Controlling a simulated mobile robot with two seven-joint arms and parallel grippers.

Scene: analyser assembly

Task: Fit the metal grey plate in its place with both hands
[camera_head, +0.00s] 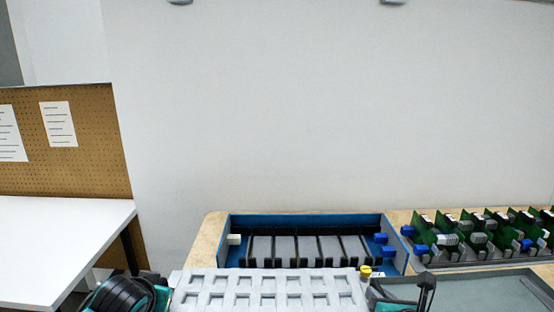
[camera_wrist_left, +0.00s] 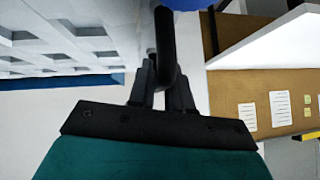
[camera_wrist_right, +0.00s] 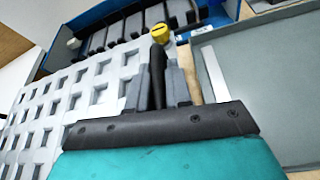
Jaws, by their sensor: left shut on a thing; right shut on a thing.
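The metal grey plate (camera_head: 262,296), light grey with rows of rectangular recesses, is at the bottom middle of the head view, in front of the blue case (camera_head: 305,219). It also shows in the left wrist view (camera_wrist_left: 60,48) and the right wrist view (camera_wrist_right: 60,100). My left gripper (camera_wrist_left: 165,75) is shut at the plate's left side, and my right gripper (camera_wrist_right: 165,85) is shut at its right side. A black bar shows between the fingers in both wrist views. The case holds dark dividers and grey panels; the plate hides its near edge.
A yellow knob (camera_head: 366,271) stands by the plate's right far corner. Several green circuit boards (camera_head: 447,236) stand in a rack at right, behind a shallow grey tray (camera_head: 490,291). A white table (camera_head: 60,235) and pegboard (camera_head: 90,140) are at left.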

